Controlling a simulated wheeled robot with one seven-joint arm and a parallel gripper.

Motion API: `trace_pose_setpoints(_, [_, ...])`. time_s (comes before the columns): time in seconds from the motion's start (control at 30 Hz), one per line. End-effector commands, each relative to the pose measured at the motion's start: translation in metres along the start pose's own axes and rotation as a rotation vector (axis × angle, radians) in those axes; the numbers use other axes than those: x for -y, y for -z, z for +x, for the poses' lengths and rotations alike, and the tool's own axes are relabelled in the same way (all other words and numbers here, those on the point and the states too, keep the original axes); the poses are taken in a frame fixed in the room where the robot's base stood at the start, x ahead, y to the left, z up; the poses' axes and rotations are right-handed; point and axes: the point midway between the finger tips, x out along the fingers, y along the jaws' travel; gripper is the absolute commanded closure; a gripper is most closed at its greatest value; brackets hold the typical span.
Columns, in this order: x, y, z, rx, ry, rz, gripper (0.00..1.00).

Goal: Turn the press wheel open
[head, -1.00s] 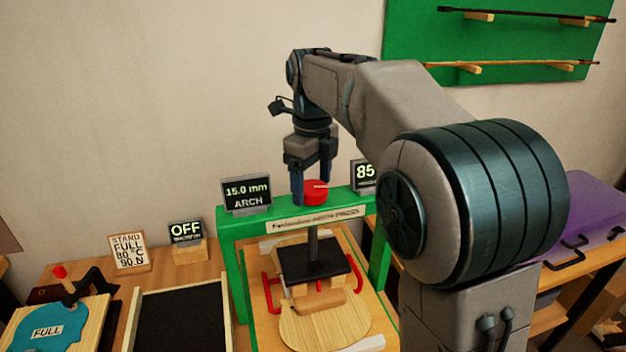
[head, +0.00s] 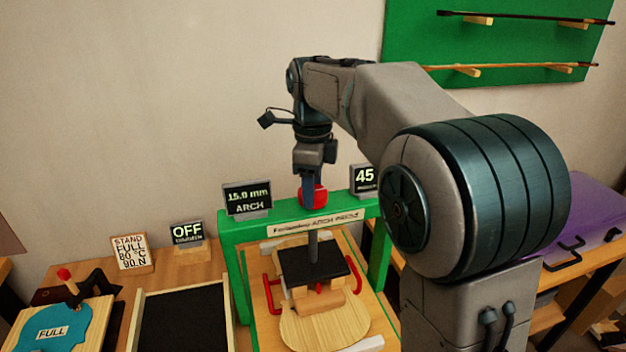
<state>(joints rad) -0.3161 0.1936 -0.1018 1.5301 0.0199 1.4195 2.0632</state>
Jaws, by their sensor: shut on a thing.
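The red press wheel (head: 320,194) sits on top of the green press frame (head: 232,237). My gripper (head: 311,203) points straight down and is shut on the wheel; a dark finger covers part of the wheel's near side. Below the frame's crossbar, the press spindle (head: 314,245) meets a black plate (head: 314,264). Under the plate are wooden blocks (head: 332,301) and a pale violin plate (head: 322,327). A display (head: 247,198) on the left reads 15.0 mm ARCH. A display (head: 365,178) on the right reads 45, its small text unreadable.
An OFF display (head: 187,232) and a sign (head: 131,252) stand at the left. A black-lined tray (head: 186,318) and a blue piece marked FULL (head: 56,330) lie in front. Bows hang on a green wall board (head: 520,40). A purple box (head: 590,215) is at right.

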Motion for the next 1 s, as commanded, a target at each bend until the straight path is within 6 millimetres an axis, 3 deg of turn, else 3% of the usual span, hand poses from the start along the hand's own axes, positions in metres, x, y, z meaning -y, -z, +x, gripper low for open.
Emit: trace_pose_setpoints(1.0, [0.0001, 0.0001, -0.0021, 0.000, 0.003, -0.964, 0.69])
